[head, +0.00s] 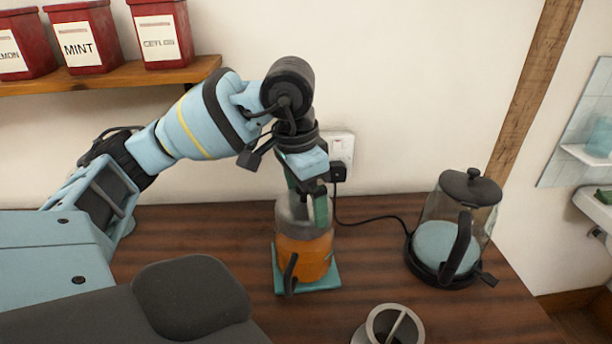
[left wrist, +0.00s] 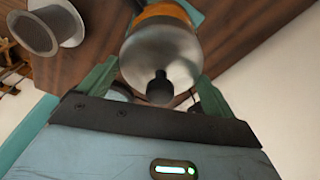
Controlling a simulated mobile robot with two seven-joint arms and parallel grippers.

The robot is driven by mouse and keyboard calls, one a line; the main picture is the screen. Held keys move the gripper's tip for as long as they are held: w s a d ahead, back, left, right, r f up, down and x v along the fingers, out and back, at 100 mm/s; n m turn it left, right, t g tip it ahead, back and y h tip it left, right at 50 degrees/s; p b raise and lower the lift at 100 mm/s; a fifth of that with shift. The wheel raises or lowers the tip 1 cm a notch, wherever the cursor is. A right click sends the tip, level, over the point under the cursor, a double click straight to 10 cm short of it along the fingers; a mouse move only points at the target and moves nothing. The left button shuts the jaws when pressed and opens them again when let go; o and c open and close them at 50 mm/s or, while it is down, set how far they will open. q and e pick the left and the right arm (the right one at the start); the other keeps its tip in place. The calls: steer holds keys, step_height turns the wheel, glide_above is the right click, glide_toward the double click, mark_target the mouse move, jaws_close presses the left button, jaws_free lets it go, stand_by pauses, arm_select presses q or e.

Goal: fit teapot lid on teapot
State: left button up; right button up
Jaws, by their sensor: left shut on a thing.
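The teapot (head: 305,258) is a clear vessel of orange tea with a black handle facing me. It stands on a teal mat (head: 328,283) on the wooden counter. The lid (left wrist: 163,50) is a silver dome with a black knob (left wrist: 160,88). In the head view the lid (head: 293,211) is at the teapot's top, partly hidden by the fingers. My left gripper (head: 306,200) points down from above, shut on the lid with one green finger on each side. Whether the lid is fully seated or just above the rim I cannot tell. My right gripper is not in view.
A glass kettle (head: 465,222) with a black lid stands to the right, its cord running to a wall socket (head: 342,150). Red tins (head: 162,32) stand on a shelf (head: 125,76) at upper left.

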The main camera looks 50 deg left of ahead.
arm_select(q)
steer(key=shift+f+b, duration=0.3)
steer(key=shift+f, duration=0.35)
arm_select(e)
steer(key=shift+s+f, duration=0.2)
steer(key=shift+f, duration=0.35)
arm_select(q)
steer(key=shift+f, duration=0.15)
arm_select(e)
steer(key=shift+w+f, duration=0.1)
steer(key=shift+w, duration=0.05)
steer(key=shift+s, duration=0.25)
arm_select(q)
steer(key=shift+f+b, duration=0.2)
steer(key=shift+b, duration=0.15)
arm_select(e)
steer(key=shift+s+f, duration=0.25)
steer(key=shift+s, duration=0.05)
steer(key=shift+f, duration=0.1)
arm_select(q)
steer(key=o, duration=0.8)
steer(key=shift+o, duration=0.3)
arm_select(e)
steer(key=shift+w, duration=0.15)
